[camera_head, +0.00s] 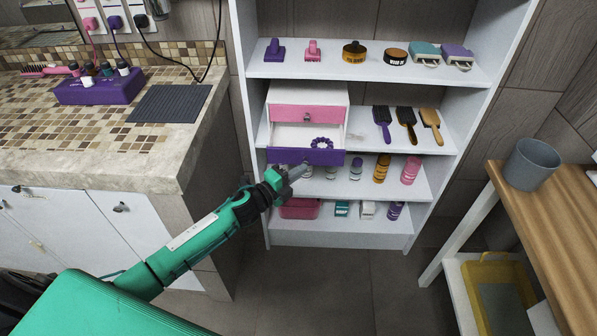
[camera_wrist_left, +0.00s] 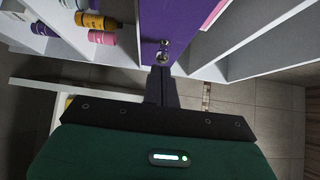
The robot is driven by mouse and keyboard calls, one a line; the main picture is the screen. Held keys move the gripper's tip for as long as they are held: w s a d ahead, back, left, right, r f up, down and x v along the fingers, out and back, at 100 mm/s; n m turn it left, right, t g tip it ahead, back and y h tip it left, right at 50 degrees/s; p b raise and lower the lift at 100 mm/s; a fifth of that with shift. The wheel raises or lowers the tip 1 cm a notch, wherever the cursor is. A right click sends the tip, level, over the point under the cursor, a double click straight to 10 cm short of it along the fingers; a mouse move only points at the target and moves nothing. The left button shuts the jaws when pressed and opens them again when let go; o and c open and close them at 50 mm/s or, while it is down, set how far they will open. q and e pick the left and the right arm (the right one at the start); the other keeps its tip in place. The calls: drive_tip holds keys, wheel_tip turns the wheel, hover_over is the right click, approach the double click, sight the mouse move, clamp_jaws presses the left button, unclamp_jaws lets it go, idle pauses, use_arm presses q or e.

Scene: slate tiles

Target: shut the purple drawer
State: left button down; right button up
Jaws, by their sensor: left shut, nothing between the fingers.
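The purple drawer (camera_head: 326,157) is the lower drawer of a small white chest on the shelf unit. It is pulled out, and a purple beaded bracelet (camera_head: 321,143) lies inside it. My left gripper (camera_head: 297,172) is shut and empty, just in front of the lower left part of the drawer's front. In the left wrist view, the purple drawer front (camera_wrist_left: 180,18) with its metal knob (camera_wrist_left: 163,46) is straight ahead of the shut fingertips (camera_wrist_left: 161,70). I cannot tell whether they touch it. My right gripper is not in view.
The pink drawer (camera_head: 306,114) above is closed. Brushes (camera_head: 406,119) lie to the right on the same shelf, and bottles (camera_head: 381,168) stand on the shelf below. A tiled counter (camera_head: 150,150) is at the left and a wooden table (camera_head: 555,215) at the right. The floor between is clear.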

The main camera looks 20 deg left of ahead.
sight(300, 142)
use_arm(q)
drive_tip(key=shift+w, duration=0.1)
